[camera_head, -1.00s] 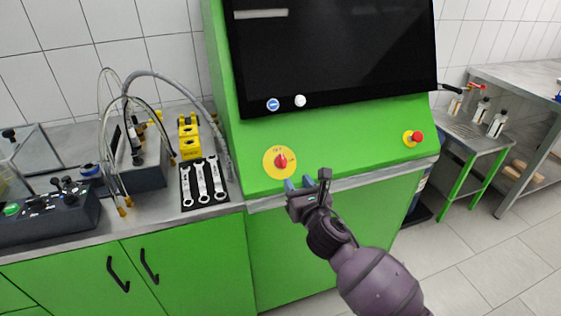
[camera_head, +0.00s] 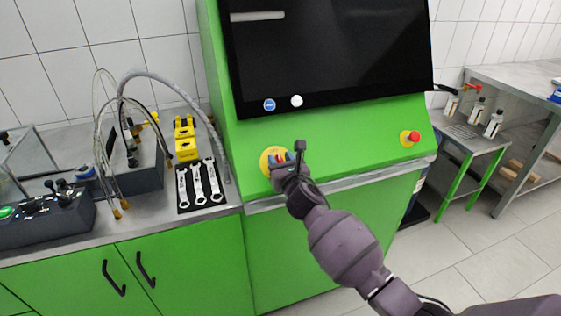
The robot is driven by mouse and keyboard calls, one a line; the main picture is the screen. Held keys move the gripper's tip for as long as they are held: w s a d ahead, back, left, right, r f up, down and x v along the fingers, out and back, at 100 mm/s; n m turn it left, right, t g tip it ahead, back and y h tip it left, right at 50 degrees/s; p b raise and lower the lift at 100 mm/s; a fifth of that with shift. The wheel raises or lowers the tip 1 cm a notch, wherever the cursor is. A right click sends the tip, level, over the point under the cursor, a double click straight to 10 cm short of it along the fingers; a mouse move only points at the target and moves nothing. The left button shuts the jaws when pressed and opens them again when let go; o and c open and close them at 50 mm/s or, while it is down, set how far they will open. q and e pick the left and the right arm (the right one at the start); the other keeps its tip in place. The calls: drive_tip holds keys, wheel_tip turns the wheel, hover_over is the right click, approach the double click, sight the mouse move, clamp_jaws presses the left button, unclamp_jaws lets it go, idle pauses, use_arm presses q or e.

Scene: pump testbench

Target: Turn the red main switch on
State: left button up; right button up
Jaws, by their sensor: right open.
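The red main switch (camera_head: 279,155) sits on a round yellow plate (camera_head: 266,161) on the sloped front of the green cabinet. My right gripper (camera_head: 289,157) is open and in front of the switch. It covers the right part of the yellow plate and most of the red knob. I cannot tell whether the fingers touch the knob or which way the knob points. My left gripper is not in view.
A red emergency button (camera_head: 410,137) sits on the panel's right. A black screen (camera_head: 330,55) with blue and white buttons is above. Wrenches (camera_head: 199,184), yellow parts (camera_head: 186,140) and hoses lie on the left counter. A side table (camera_head: 466,138) with bottles stands right.

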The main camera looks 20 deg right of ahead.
drive_tip(key=shift+w, duration=0.1)
drive_tip(key=c, duration=0.6)
